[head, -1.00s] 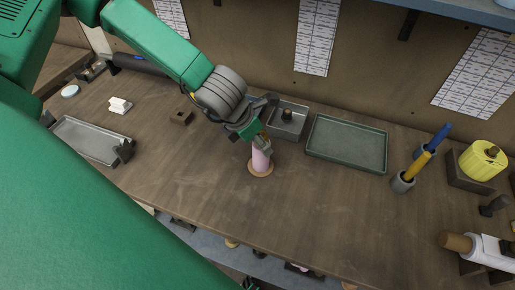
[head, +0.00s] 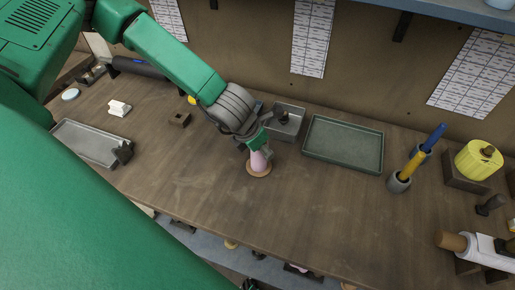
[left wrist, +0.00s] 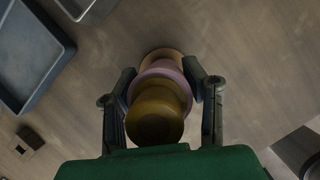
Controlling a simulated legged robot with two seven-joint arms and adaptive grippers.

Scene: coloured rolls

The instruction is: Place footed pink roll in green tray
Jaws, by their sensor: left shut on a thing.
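The footed pink roll (head: 259,163) stands upright on the bench on its round tan foot, near the middle of the head view. My left gripper (head: 258,149) reaches down from above and is shut on its upper part. In the left wrist view the roll (left wrist: 163,78) sits between the two fingers (left wrist: 163,100), with a yellowish top end toward the camera. The green tray (head: 343,143) lies to the right of the roll, flat and empty. My right gripper is not seen.
Holders with a yellow and a blue tool (head: 412,166) stand right of the green tray. A yellow roll (head: 478,160) is farther right. The front bench is clear.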

